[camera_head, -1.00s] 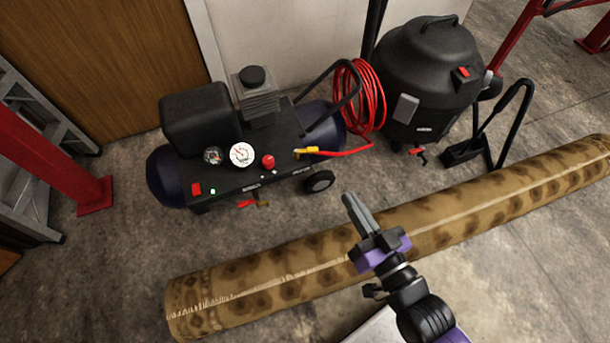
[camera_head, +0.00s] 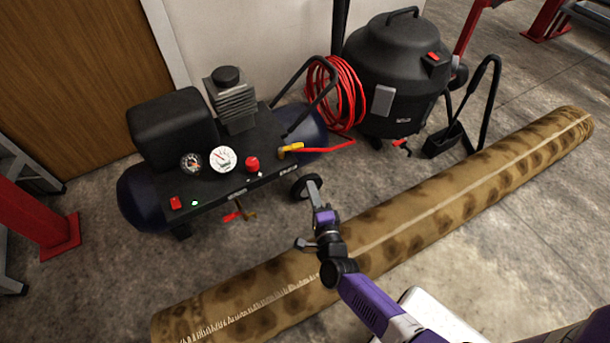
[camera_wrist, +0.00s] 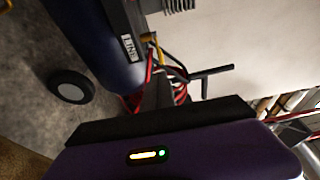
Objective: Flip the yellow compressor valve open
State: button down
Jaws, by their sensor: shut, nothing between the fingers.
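The compressor (camera_head: 222,160) stands on the floor at the left centre of the head view, with a dark blue tank, gauges and a red knob. Its yellow valve (camera_head: 291,148) sits at the right end of the top panel, where the red hose joins. In the wrist view a bit of yellow (camera_wrist: 151,39) shows by the tank (camera_wrist: 102,45), partly hidden; I cannot tell the valve's position there. My gripper (camera_head: 313,188) is shut and empty, in front of the valve, close to the compressor's wheel (camera_head: 305,187) in the picture and apart from the valve.
A rolled patterned rug (camera_head: 420,213) lies across the floor in front of the compressor, under my arm. A coiled red hose (camera_head: 338,92) hangs behind it. A black vacuum drum (camera_head: 398,75) stands to the right. A red post (camera_head: 35,190) is at left.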

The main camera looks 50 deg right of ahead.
aim_at(302, 148)
jog(key=b+x, duration=0.4)
jog(key=x, duration=0.9)
jog(key=shift+w, duration=0.1)
jog(key=shift+d+f+b, duration=0.1)
jog(key=shift+b, duration=0.2)
jog(key=shift+w+d+b, duration=0.5)
jog(key=shift+d+b, duration=0.3)
jog(key=shift+b, duration=0.2)
jog(key=shift+s, duration=0.1)
